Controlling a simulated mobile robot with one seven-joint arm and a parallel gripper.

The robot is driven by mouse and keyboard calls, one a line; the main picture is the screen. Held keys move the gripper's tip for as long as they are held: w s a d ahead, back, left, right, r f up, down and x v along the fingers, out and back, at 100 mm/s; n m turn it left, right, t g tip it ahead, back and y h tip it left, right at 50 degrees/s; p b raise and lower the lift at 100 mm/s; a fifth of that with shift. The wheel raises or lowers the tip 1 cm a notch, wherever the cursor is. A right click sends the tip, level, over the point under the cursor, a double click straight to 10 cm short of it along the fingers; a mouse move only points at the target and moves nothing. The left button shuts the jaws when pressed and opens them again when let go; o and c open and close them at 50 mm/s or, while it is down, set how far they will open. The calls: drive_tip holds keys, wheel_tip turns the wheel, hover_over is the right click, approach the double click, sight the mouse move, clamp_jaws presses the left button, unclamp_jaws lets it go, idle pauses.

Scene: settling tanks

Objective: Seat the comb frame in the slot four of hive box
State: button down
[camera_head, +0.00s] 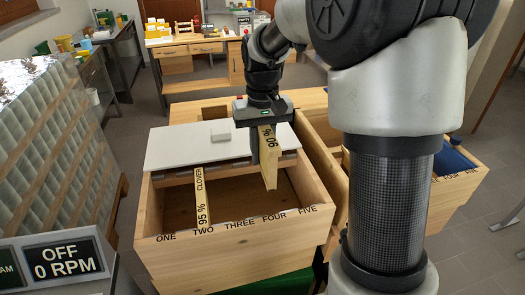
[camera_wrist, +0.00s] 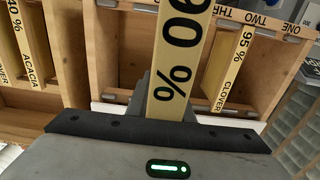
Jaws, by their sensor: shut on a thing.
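The hive box (camera_head: 185,252) is an open wooden box with slots marked ONE to FIVE along its front rim; its rim also shows in the wrist view (camera_wrist: 285,37). A frame marked 95 % CLOVER (camera_head: 202,199) sits at slot two, also in the wrist view (camera_wrist: 233,68). The comb frame is over the open part of the box, roughly in line with slot four. How deep its lower part reaches is hidden. In the wrist view the bar (camera_wrist: 178,60) runs out from between the fingers.
A white lid (camera_head: 195,148) covers the back of the box. A second wooden box (camera_head: 462,190) stands at the right, partly behind my arm; the wrist view shows an ACACIA frame (camera_wrist: 32,40) there. A machine marked OFF, 0 RPM (camera_head: 65,260) is at front left.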

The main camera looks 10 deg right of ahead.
drive_tip(key=shift+f+b, duration=1.4)
drive_tip(key=shift+f, duration=1)
wheel_tip(320, 180, down, 12)
drive_tip(key=b, duration=0.7)
idle(4.4)
